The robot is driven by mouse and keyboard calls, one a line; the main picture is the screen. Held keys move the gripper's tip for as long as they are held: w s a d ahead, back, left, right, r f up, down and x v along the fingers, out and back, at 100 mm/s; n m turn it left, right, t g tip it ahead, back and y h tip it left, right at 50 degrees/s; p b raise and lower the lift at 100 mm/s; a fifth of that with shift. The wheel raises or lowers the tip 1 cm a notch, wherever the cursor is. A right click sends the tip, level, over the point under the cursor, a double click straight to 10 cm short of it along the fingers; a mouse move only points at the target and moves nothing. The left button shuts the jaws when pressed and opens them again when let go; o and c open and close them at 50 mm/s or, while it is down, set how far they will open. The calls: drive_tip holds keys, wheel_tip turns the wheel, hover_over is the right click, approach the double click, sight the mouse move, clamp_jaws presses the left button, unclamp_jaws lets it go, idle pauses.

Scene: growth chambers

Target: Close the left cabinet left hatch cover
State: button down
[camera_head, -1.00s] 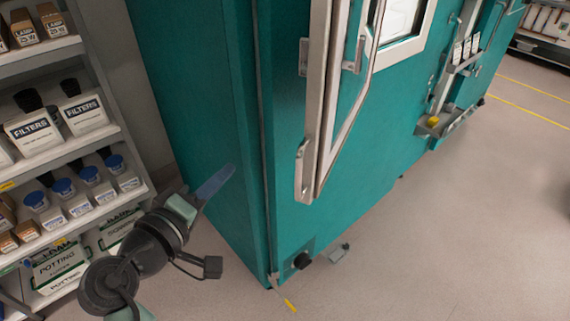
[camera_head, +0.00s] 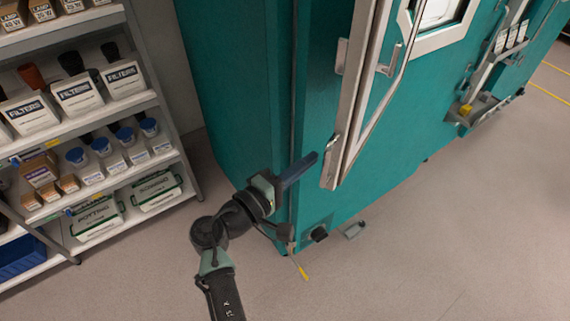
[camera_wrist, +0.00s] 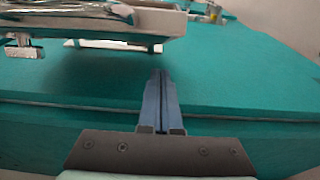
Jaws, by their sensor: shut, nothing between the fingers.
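The teal cabinet (camera_head: 235,90) fills the middle of the head view. Its metal-framed hatch cover (camera_head: 357,117) stands out from the front face and is seen nearly edge-on, so its angle is hard to judge. A metal bracket (camera_head: 329,167) sits at the cover's lower left corner. My gripper (camera_head: 314,156) is shut and empty, its blue fingers just left of that bracket. In the wrist view, the shut fingers (camera_wrist: 161,75) point along the teal face, and the cover's metal edge (camera_wrist: 100,28) lies at the upper left, apart from them.
A shelf rack (camera_head: 150,100) with filter boxes and blue-capped bottles stands at the left. A yellow-tipped item (camera_head: 302,270) and a small grey block (camera_head: 354,230) are low by the cabinet. Open floor (camera_head: 460,220) lies to the right.

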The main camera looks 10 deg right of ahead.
drive_tip(key=shift+s+d+p, duration=0.6)
drive_tip(key=shift+s+d, duration=0.4)
drive_tip(key=shift+s, duration=0.15)
drive_tip(key=shift+s, duration=0.1)
